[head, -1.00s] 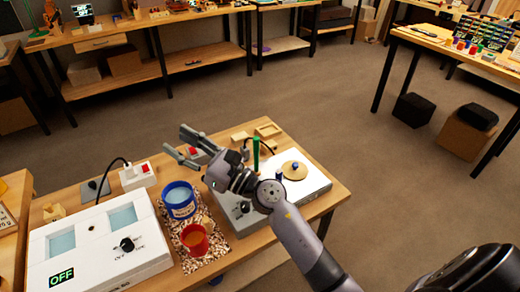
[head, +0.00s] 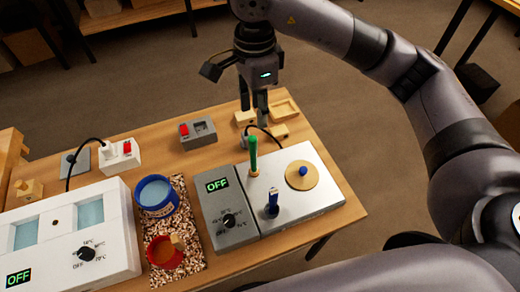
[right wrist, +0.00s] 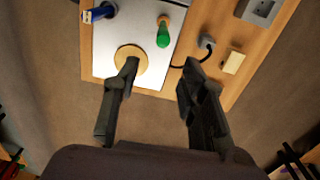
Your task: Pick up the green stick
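The green stick (head: 253,153) stands upright on the metal top of the hot plate (head: 312,205), near its far left part. In the right wrist view the green stick (right wrist: 163,35) shows from above, beyond the fingertips. My right gripper (head: 254,108) points down beyond the stick, near the table's far edge. In the right wrist view my right gripper (right wrist: 158,75) has its fingers wide apart with nothing between them. It is apart from the stick. My left gripper is not in view.
A round wooden disc with a blue knob (head: 302,174) and a blue upright piece (head: 272,205) are on the hot plate. Left are a blue pot (head: 157,196), a red pot (head: 163,252) and a white bath unit (head: 122,225). Wooden blocks (head: 284,110) lie at the far edge.

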